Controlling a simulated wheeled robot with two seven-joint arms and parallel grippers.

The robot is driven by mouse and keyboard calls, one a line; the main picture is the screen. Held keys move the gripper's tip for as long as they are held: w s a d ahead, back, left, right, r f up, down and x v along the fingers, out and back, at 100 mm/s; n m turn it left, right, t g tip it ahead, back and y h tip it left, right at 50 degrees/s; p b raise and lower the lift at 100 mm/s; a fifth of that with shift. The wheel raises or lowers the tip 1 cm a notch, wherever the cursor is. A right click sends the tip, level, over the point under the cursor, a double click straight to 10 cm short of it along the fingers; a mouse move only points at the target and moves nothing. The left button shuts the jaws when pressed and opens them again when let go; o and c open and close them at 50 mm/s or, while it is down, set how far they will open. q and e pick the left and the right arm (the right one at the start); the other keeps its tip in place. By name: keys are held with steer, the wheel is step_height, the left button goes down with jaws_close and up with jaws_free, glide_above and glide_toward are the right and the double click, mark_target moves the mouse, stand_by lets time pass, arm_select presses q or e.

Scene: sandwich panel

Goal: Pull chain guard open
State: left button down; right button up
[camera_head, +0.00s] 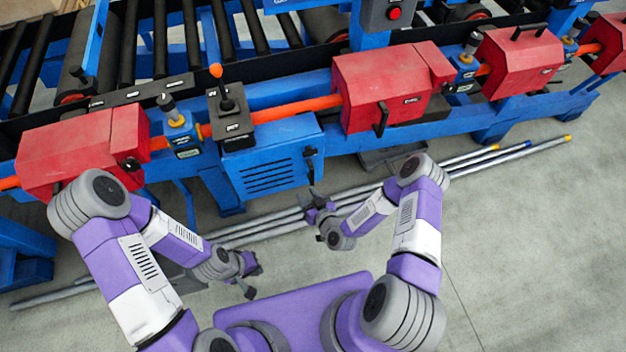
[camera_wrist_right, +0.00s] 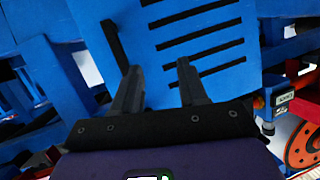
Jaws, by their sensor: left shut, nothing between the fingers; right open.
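A blue vented box (camera_head: 272,160) with dark slots and a black handle (camera_head: 310,165) on its right side hangs below the orange bar. I cannot tell if this or a red cover is the chain guard. In the right wrist view the slotted blue face (camera_wrist_right: 200,42) fills the middle, with a black handle (camera_wrist_right: 113,42) to the left of the fingers. My right gripper (camera_head: 314,204) is open and empty, below the box and its handle, apparently apart from both. My left gripper (camera_head: 250,277) is shut and empty, low over the floor, well away from the box.
Red covers (camera_head: 380,85) sit along the orange bar, one more at left (camera_head: 75,150). A lever with an orange knob (camera_head: 216,71) stands above the box. Long metal pipes (camera_head: 500,156) lie on the floor beneath my right arm. Open floor (camera_head: 540,240) lies at right.

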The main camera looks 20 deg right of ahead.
mark_target(313, 174)
steer(key=w+d+t+h+b, duration=0.1)
steer(key=w, duration=0.2)
steer(key=w+d+t+h+b, duration=0.1)
steer(key=w, duration=0.2)
steer(key=w+d+t+h+b, duration=0.1)
steer(key=w+d+t+b, duration=0.1)
steer(key=w, duration=0.1)
steer(key=shift+f+m, duration=0.2)
steer(key=shift+m, duration=0.2)
arm_select(q)
step_height(313, 174, down, 5)
steer(key=shift+f, duration=0.15)
arm_select(e)
jaws_close()
